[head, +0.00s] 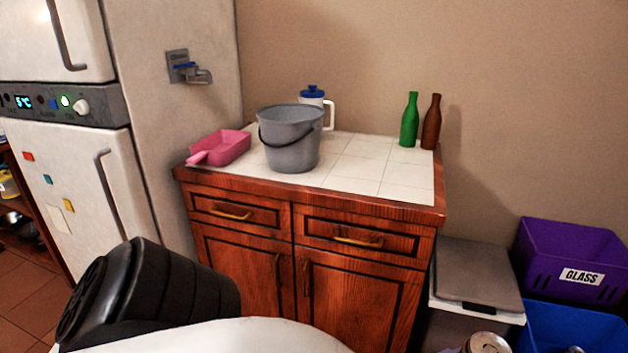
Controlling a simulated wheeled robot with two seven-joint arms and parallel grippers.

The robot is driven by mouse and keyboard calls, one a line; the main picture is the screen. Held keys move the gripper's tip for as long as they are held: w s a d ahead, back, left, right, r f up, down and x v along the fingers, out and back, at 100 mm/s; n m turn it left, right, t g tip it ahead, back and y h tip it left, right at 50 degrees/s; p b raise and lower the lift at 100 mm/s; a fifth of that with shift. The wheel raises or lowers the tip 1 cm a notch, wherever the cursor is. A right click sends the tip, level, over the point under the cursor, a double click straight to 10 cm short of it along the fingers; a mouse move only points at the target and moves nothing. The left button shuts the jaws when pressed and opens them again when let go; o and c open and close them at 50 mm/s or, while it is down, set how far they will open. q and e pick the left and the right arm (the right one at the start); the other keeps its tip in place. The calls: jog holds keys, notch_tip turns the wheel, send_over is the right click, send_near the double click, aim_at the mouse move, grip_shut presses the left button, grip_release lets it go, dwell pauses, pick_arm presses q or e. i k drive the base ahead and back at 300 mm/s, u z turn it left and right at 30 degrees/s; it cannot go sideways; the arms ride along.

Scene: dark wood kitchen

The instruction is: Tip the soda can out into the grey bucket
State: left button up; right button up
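The grey bucket (290,142) stands upright on the white tiled top of the wooden cabinet, its dark handle hanging down across the front. I see into it only at the rim; its bottom is hidden. The silver top of a can, which looks like the soda can (487,343), shows at the bottom edge, right of the cabinet. The rest of it is cut off, so I cannot tell what supports it. Neither of my grippers can be made out. A black, ribbed part of my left arm shows at the lower left.
A pink dustpan (220,147) lies left of the bucket, and a white jug (312,97) with a blue lid stands behind it. Green (409,121) and brown (431,123) bottles stand at the back right. The tiled top (375,170) is clear right of the bucket. Bins (475,275) stand right of the cabinet.

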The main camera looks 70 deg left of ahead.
aim_at(292, 132)
jog(key=u, duration=0.6)
jog(key=i, duration=0.6)
jog(key=u, duration=0.7)
